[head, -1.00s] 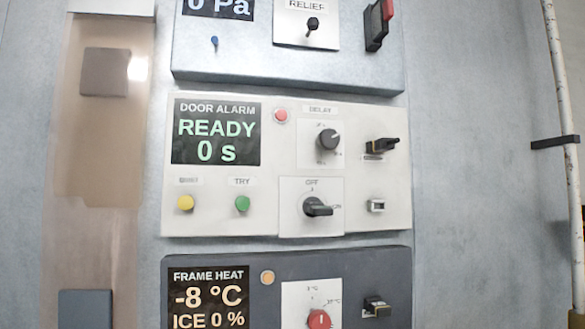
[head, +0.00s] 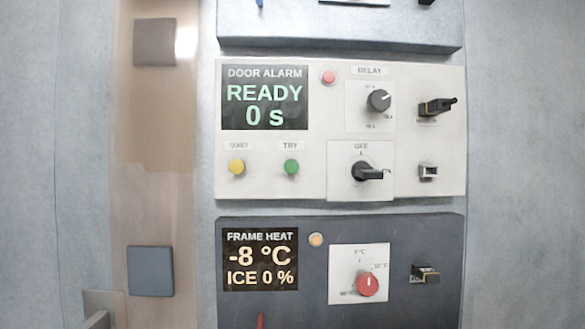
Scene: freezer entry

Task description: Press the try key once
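The try key is a small round green button (head: 291,167) under the label TRY (head: 290,146). It sits at the lower middle left of the white door alarm panel (head: 320,185). The panel's display (head: 265,98) reads DOOR ALARM, READY, 0 s. A yellow button (head: 237,167) under a label that seems to read QUIET is left of the green one. My gripper is not in view, and nothing covers the green button.
Right of the button are an OFF rotary switch (head: 366,171), a DELAY knob (head: 379,100) and a black lever (head: 436,106). Below is the dark frame heat panel (head: 330,229) with a red knob (head: 367,283). A metal handle-like part (head: 100,312) shows lower left.

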